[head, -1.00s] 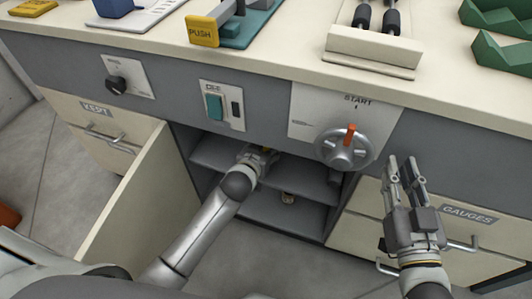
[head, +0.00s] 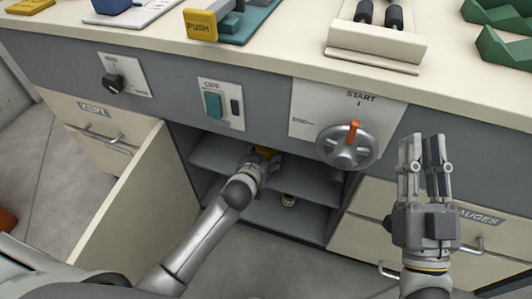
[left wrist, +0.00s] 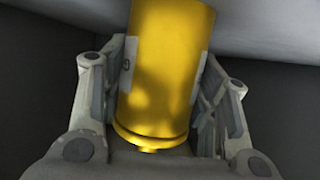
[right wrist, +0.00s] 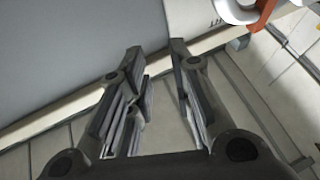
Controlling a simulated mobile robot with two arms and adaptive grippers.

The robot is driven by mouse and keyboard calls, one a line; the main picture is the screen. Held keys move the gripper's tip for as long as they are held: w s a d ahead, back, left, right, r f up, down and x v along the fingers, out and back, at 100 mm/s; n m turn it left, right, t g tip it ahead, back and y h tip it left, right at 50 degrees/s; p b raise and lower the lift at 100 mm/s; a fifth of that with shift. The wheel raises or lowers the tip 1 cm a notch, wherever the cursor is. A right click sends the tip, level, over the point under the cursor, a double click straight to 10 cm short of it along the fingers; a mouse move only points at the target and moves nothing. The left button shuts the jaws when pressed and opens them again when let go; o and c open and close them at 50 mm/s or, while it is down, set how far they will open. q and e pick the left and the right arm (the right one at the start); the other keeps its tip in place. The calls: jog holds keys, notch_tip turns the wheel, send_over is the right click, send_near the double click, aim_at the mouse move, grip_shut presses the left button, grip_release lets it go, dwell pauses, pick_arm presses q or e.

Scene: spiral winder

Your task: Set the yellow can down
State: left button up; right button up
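The yellow can (left wrist: 165,70) lies between the fingers of my left gripper (left wrist: 160,85), with both fingers against its sides and no clear gap. In the head view the left gripper (head: 262,163) is inside the open cabinet, at the upper shelf (head: 215,155). Only a small yellow part of the can (head: 266,151) shows past it. Whether the can rests on the shelf cannot be told. My right gripper (head: 423,150) is raised in front of the drawers at right. In its wrist view the fingers (right wrist: 157,65) are apart and empty.
The open cabinet door (head: 140,205) stands left of my left arm. A small object (head: 288,200) sits on the lower shelf (head: 270,215). The START handwheel (head: 346,147) projects between the grippers. The GAUGES drawer (head: 470,230) is beside the right gripper.

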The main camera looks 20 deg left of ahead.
pick_arm(q)
jog(key=o, duration=0.3)
jog(key=shift+r, duration=0.1)
jog(key=shift+s+r, duration=0.1)
jog(key=shift+s, duration=0.05)
jog(key=p+v, duration=0.2)
jog(key=v, duration=0.3)
jog(key=shift+s+r, duration=0.15)
jog(key=shift+s, duration=0.15)
jog(key=s+r, duration=0.4)
jog(key=s+d+r+m+h+p, duration=0.1)
jog(key=s+r, duration=0.3)
jog(key=s+r+m+h+p, duration=0.1)
jog(key=s+r, duration=0.3)
jog(key=shift+s+d+r+g, duration=0.25)
jog(key=shift+d+r+g, duration=0.05)
jog(key=shift+d+g, duration=0.1)
pick_arm(e)
notch_tip(320, 180, down, 17)
jog(key=d+g+h, duration=0.2)
jog(key=g+h, duration=0.1)
jog(key=g, duration=0.7)
jog(key=shift+s+d+r, duration=0.15)
jog(key=shift+s+d, duration=0.1)
jog(key=shift+s, duration=0.1)
pick_arm(q)
jog(key=shift+f, duration=0.1)
pick_arm(e)
jog(key=shift+m+h, duration=0.3)
